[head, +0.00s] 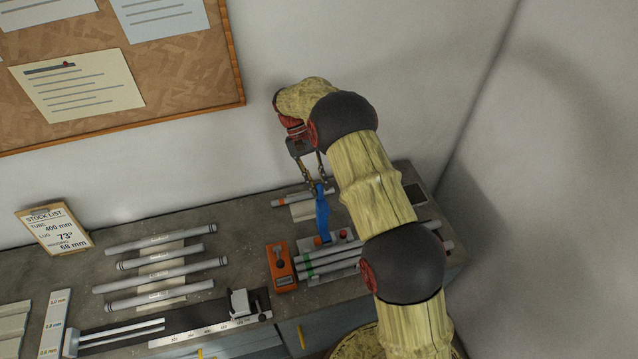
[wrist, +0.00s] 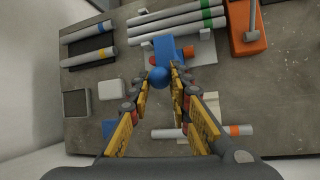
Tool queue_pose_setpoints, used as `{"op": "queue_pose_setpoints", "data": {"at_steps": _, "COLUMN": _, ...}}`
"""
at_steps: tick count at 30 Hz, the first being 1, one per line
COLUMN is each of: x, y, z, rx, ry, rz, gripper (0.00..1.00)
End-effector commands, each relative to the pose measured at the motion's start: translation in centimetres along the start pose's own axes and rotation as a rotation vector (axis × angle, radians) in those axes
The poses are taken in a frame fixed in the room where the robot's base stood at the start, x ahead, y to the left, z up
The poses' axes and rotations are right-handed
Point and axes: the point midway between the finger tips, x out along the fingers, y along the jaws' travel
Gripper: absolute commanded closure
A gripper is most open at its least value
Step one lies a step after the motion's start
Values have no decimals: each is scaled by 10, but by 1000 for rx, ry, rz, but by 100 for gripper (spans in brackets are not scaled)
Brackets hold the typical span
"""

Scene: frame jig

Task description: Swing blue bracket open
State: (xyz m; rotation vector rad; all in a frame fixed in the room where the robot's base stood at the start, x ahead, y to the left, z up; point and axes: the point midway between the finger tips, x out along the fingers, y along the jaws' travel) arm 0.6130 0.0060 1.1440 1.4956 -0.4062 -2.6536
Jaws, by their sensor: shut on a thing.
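The blue bracket (head: 322,215) rises from the jig plate on the bench towards my fingertips in the head view. In the wrist view the bracket (wrist: 166,48) runs away from its round blue knob (wrist: 158,77). My gripper (head: 319,183) is at the bracket's upper end; in the wrist view my gripper (wrist: 158,78) has its fingertips on either side of the knob, shut on it. An orange-red part (head: 317,240) sits by the bracket's lower end. Grey tubes with green bands (head: 325,262) lie beside it on the jig. My arm hides part of the jig.
An orange tool block (head: 281,268) stands left of the jig. A tube with an orange band (head: 290,201) lies behind, near the wall. Several loose tubes (head: 160,264) lie on the left of the bench. A grey tray (wrist: 76,103) and white block (wrist: 111,89) stand nearby.

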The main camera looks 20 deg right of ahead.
Motion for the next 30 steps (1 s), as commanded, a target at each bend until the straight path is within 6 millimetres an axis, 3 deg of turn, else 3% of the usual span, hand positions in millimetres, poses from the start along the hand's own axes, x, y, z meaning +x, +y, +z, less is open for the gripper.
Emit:
{"op": "queue_pose_setpoints", "data": {"at_steps": 12, "x": 5, "y": -5, "z": 0, "rx": -4, "ry": -6, "rz": -4, "gripper": 100}}
{"op": "queue_pose_setpoints", "data": {"at_steps": 13, "x": 5, "y": -5, "z": 0, "rx": -4, "ry": -6, "rz": -4, "gripper": 79}}
{"op": "queue_pose_setpoints", "data": {"at_steps": 22, "x": 3, "y": -3, "z": 0, "rx": -2, "ry": -4, "rz": -2, "gripper": 62}}
{"op": "queue_pose_setpoints", "data": {"at_steps": 30, "x": 1, "y": -2, "z": 0, "rx": -1, "ry": -2, "rz": -1, "gripper": 61}}
